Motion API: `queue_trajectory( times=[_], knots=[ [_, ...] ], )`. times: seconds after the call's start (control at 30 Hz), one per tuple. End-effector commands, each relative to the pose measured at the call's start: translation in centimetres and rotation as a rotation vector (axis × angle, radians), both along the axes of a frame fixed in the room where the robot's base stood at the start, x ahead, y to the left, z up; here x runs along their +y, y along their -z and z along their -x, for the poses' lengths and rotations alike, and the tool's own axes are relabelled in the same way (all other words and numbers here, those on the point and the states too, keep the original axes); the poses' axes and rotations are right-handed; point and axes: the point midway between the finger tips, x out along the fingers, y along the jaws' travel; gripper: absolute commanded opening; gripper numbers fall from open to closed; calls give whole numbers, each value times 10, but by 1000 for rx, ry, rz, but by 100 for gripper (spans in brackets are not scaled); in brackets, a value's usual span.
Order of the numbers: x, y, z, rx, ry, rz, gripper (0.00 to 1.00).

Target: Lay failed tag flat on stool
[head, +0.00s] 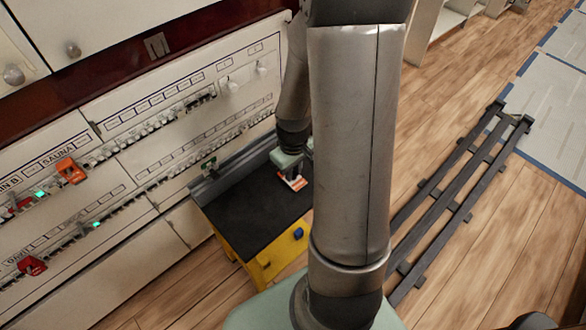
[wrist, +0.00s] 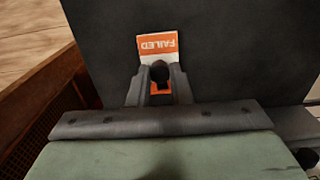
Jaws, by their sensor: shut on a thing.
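The failed tag (wrist: 157,45) is a small orange and white card with "FAILED" printed on it, upside down in the wrist view. My gripper (wrist: 160,74) is shut on its near edge; the fingers hide part of the card. In the head view the tag (head: 293,181) shows below my gripper (head: 290,170), over the far right part of the stool's top. The stool (head: 250,212) has a black top and a yellow body. The card looks close to the black top, but I cannot tell whether it touches.
A grey raised edge (head: 235,168) runs along the stool's wall side. A blue part (head: 298,234) sits on its yellow front. Breaker panels (head: 150,125) with red and orange devices stand at left. Dark rails (head: 455,200) lie on the floor at right. Most of the stool top is clear.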

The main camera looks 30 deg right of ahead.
Motion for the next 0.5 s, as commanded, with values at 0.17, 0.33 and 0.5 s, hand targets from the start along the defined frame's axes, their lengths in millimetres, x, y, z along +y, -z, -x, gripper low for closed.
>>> queue_trajectory(
  times=[0.17,0.33,0.5],
  knots=[
    [0,5,0,0,0,0,0],
    [0,8,0,0,0,0,0],
    [0,8,0,0,0,0,44]
  ],
)
